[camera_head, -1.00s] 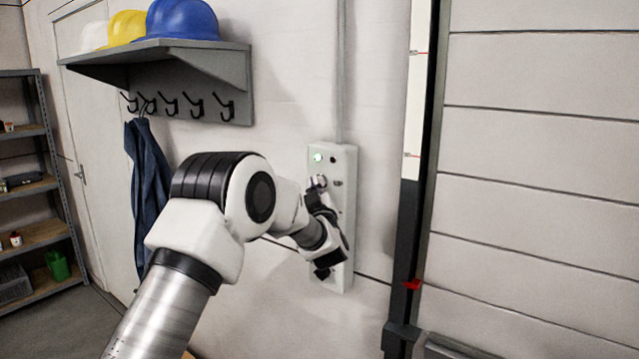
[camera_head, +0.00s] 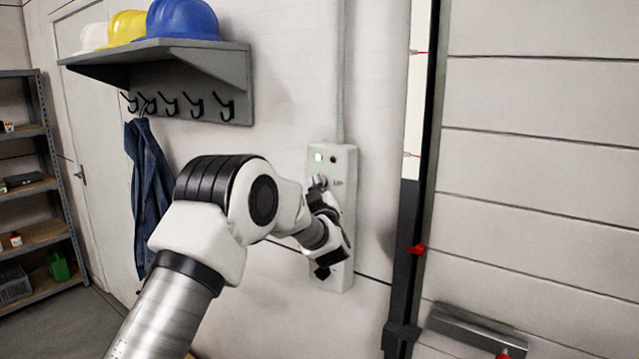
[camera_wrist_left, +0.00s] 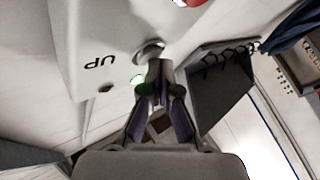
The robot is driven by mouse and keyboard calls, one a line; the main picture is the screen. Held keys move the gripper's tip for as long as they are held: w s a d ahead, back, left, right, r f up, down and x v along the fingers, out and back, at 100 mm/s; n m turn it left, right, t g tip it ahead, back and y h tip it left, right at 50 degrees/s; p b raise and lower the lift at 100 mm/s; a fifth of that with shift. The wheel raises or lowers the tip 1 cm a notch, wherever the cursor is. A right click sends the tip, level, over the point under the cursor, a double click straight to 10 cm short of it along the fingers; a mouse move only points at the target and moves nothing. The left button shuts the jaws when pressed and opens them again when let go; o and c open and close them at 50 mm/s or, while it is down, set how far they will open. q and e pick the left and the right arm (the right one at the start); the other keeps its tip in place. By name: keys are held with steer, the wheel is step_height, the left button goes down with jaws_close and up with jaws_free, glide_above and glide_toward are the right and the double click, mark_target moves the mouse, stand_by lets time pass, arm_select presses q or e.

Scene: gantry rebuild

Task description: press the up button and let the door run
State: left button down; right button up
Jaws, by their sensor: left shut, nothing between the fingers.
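The control box (camera_head: 345,215) is a pale upright panel on the wall, with a lit green lamp (camera_head: 318,157) at its top. The up button (camera_wrist_left: 149,50) is a round metal-rimmed button beside the "UP" lettering in the left wrist view. My left gripper (camera_wrist_left: 160,68) is shut and empty, its tips at the button's edge; I cannot tell whether they touch it.
A shelf (camera_head: 225,60) with helmets and hooks is fixed to the wall on the left, a blue garment (camera_head: 148,195) hanging below. A dark door rail (camera_head: 405,260) stands right of the box. A storage rack (camera_head: 50,180) stands at the far left.

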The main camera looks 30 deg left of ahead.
arm_select(q)
steer(key=shift+s+b, duration=0.4)
steer(key=shift+s, duration=0.35)
steer(key=shift+a, duration=0.1)
steer(key=s+b, duration=0.2)
steer(key=s, duration=0.3)
steer(key=shift+a, duration=0.15)
stand_by(0.4)
